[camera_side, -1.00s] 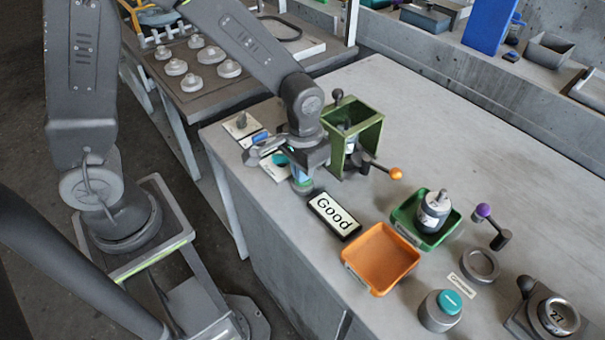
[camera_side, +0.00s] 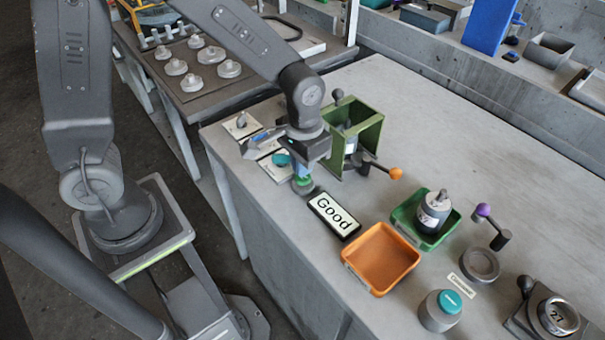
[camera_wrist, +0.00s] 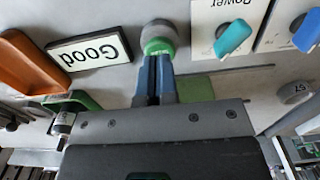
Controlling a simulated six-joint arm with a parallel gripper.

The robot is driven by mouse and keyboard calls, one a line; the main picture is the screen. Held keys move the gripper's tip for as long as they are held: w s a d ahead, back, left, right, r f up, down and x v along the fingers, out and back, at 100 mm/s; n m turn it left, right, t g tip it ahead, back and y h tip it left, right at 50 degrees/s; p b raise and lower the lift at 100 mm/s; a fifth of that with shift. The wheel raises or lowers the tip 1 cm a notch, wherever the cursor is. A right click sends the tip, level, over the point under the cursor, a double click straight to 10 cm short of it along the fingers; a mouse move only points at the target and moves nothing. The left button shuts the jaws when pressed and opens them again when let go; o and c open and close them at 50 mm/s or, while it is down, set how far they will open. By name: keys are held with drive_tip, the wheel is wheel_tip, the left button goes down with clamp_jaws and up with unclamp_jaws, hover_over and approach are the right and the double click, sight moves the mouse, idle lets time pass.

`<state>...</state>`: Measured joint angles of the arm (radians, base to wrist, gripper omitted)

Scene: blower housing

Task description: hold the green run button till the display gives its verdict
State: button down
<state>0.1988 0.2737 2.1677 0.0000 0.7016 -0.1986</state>
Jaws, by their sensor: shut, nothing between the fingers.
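The green run button (camera_side: 303,187) sits on a round grey base on the bench, left of the display. The wrist view shows its green cap (camera_wrist: 158,47) straight ahead of my fingertips. My gripper (camera_side: 304,176) is shut and empty, pointing down over the button. The fingertips (camera_wrist: 155,57) overlap the cap's near edge in the wrist view; I cannot tell whether they touch it. The display (camera_side: 334,215) reads "Good", and it also shows upside down in the wrist view (camera_wrist: 88,51).
The green frame fixture (camera_side: 368,133) with an orange-knobbed lever (camera_side: 396,174) stands close behind my gripper. Panels with a teal knob (camera_wrist: 233,38) and a blue knob (camera_wrist: 306,31) are beside the button. An orange tray (camera_side: 381,258) and green tray (camera_side: 407,221) lie to the right.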

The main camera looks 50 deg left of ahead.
drive_tip(key=shift+r, duration=2.9)
drive_tip(key=shift+r, duration=0.1)
drive_tip(key=s+a+r+t, duration=0.5)
drive_tip(key=s+a+r, duration=0.1)
drive_tip(key=s+r, duration=0.5)
drive_tip(key=shift+s+a+t, duration=0.3)
drive_tip(key=shift+s+a, duration=0.05)
drive_tip(key=shift+s, duration=0.25)
